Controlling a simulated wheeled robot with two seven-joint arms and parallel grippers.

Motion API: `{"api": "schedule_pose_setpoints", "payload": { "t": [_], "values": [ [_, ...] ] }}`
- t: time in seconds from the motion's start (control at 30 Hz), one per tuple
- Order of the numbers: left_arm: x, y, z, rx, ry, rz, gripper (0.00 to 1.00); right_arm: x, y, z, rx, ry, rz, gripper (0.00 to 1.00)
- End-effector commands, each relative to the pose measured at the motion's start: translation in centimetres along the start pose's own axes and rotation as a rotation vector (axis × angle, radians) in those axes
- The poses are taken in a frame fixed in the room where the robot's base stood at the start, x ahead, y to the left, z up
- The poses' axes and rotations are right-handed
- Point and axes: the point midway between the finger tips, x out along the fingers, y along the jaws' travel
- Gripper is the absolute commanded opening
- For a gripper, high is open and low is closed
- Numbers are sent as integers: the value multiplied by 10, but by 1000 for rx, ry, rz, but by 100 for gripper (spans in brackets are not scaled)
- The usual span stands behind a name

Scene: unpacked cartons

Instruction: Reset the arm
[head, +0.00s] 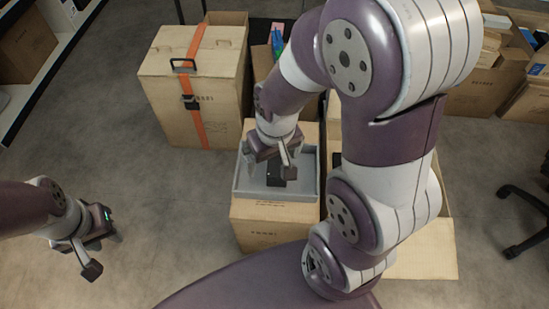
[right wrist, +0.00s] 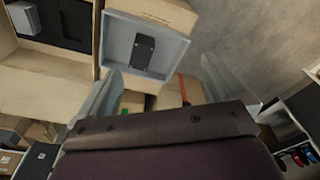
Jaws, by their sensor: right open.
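My right gripper (head: 277,158) is open and hangs over a grey tray (head: 308,191) on a carton in the head view. A small black item (head: 276,175) lies in the tray below the fingers. In the right wrist view the two fingers (right wrist: 160,92) stand wide apart with nothing held between them. The tray (right wrist: 118,38) and the black item (right wrist: 144,52) show there beyond the left finger. My right arm covers much of the right half of the head view. My left gripper (head: 104,254) is at the lower left above bare floor, its fingers apart and empty.
The carton (head: 262,232) bears the tray. A tall carton (head: 165,105) with an orange strap stands behind and left. Open cartons stand right, partly hidden by my arm. Shelving (head: 62,62) is at far left, a chair base (head: 530,215) at right. The left floor is clear.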

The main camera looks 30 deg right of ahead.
Motion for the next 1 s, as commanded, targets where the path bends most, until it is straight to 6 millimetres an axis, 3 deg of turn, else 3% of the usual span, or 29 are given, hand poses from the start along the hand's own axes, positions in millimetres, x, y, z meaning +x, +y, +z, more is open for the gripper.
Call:
{"api": "schedule_pose_setpoints", "payload": {
  "t": [0.1, 0.37, 0.47, 0.57, 0.7, 0.8, 1.0],
  "values": [
    [0, 0, 0, 0, 0, 0, 35, -6, -4, 15, -42, 7, -2, 99],
    [-6, 0, -1, 0, 0, 0, 35, -12, -3, 14, -40, 4, -2, 99],
    [-32, 0, -4, 0, 0, 0, 35, -38, -3, 11, -39, 4, -2, 99],
    [-80, 0, -10, 0, 0, 0, 35, -86, -4, 6, -39, 4, -2, 99],
    [-164, 0, -20, 0, 1, 0, 35, -170, -4, -4, -38, 4, -2, 99],
    [-212, 0, -26, 0, 2, 0, 35, -217, -4, -10, -38, 4, -2, 99],
    [-212, 0, -26, 0, 2, 0, 35, -217, -4, -10, -38, 4, -2, 99]
  ]
}}
